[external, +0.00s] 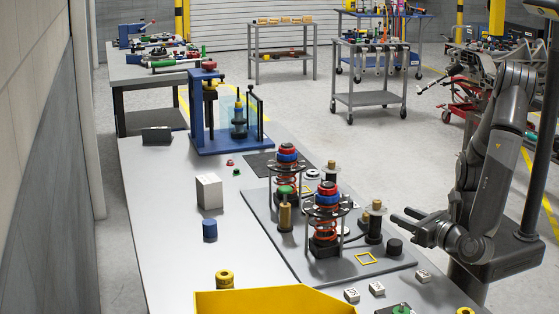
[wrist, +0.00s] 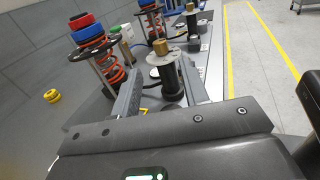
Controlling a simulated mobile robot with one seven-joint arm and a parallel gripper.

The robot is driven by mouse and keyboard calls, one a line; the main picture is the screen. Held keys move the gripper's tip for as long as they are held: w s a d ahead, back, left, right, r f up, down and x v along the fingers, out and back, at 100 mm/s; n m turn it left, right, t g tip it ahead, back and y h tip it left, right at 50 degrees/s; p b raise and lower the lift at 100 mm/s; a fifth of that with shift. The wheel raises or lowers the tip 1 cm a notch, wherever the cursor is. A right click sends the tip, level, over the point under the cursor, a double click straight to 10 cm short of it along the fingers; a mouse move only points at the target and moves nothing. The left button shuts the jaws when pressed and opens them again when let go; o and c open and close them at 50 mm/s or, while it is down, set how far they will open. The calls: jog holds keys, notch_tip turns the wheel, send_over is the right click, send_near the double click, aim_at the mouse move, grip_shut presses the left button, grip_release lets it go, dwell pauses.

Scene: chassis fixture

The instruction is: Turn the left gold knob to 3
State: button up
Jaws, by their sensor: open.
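A gold knob (external: 376,205) sits on a black post at the right side of the grey fixture plate (external: 405,259). What looks like the same knob (wrist: 161,47) tops a pale disc and black spool in the wrist view. A second gold knob (external: 331,166) stands farther back, with a similar one in the wrist view (wrist: 190,8). My gripper (external: 398,215) is open and empty, just right of the nearer knob. In the wrist view, my gripper (wrist: 161,66) has its fingers either side of the spool. No scale marks are legible.
Two red-blue-topped spring assemblies (external: 326,215) (external: 287,170) stand close left of the knobs. A black cylinder (external: 394,247) and yellow square frame (external: 366,258) lie near the plate's front. A yellow bin (external: 270,302) is at the table's near edge.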

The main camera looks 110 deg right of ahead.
aim_at(377, 201)
jog(key=x, duration=1)
jog(key=shift+c, duration=0.3)
grip_shut()
jog(key=shift+n+t+y, duration=0.3)
jog(key=shift+n+t, duration=0.1)
jog(key=shift+t, duration=0.2)
jog(key=n+t+y, duration=0.2)
jog(key=t, duration=0.1)
jog(key=shift+d+n, duration=0.1)
jog(key=shift+n, duration=0.2)
jog(key=shift+n+t+y, duration=1.4)
jog(key=shift+t+y, duration=0.1)
jog(key=shift+t, duration=0.3)
